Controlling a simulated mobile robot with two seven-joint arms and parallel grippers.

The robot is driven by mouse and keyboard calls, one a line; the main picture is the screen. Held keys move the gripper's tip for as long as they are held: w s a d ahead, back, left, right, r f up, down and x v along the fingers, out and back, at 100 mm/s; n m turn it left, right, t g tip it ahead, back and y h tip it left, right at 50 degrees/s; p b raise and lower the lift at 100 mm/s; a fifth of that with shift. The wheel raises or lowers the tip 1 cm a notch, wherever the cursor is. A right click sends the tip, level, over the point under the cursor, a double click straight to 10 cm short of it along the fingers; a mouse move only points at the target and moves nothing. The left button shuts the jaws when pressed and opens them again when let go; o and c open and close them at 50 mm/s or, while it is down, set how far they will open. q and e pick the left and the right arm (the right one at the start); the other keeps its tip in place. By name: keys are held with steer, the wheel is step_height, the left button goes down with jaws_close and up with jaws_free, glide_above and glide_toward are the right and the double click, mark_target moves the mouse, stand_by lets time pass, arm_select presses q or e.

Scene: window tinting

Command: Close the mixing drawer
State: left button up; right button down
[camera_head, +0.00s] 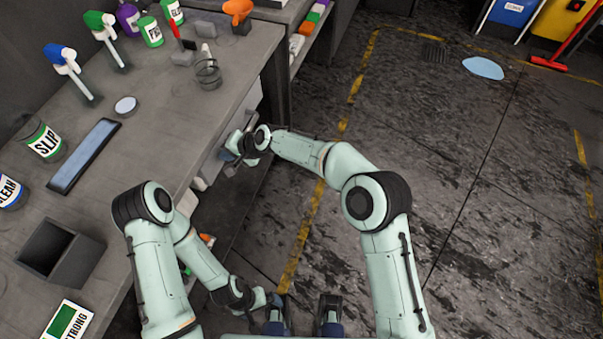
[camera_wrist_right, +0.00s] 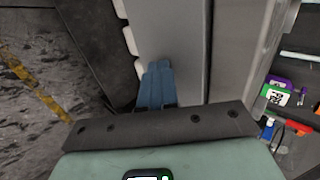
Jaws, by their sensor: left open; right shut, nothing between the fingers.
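A light grey drawer front (camera_head: 211,166) shows under the bench edge in the head view, partly hidden by my right gripper. How far it stands out is hard to tell. My right gripper (camera_head: 227,155) is shut and empty, close beside this front. In the right wrist view its blue fingers (camera_wrist_right: 155,84) are together before a pale grey panel (camera_wrist_right: 172,28), which looks like the drawer front. I cannot tell whether they touch it. My left gripper (camera_head: 303,318) is open and empty, low near my body and away from the drawer.
The grey workbench (camera_head: 165,105) holds spray bottles, labelled jars, a flat dark tray (camera_head: 85,155), a wire coil (camera_head: 208,74) and an open dark box (camera_head: 62,252). Shelves with bottles (camera_wrist_right: 275,96) show at right in the wrist view. The floor (camera_head: 460,170) is mostly clear.

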arm_select(q)
steer(key=shift+w+a+r, duration=0.15)
steer(key=shift+a+r, duration=0.15)
arm_select(e)
steer(key=shift+w+a+r, duration=0.1)
steer(key=shift+w+a, duration=0.1)
steer(key=shift+a, duration=0.7)
arm_select(q)
steer(key=shift+s+d+f+b, duration=0.45)
steer(key=shift+s+d+f, duration=0.2)
steer(key=shift+s+d, duration=0.3)
arm_select(e)
steer(key=d+f+v, duration=0.2)
steer(key=v, duration=1.1)
steer(key=shift+s, duration=0.25)
steer(key=shift+d+f, duration=0.1)
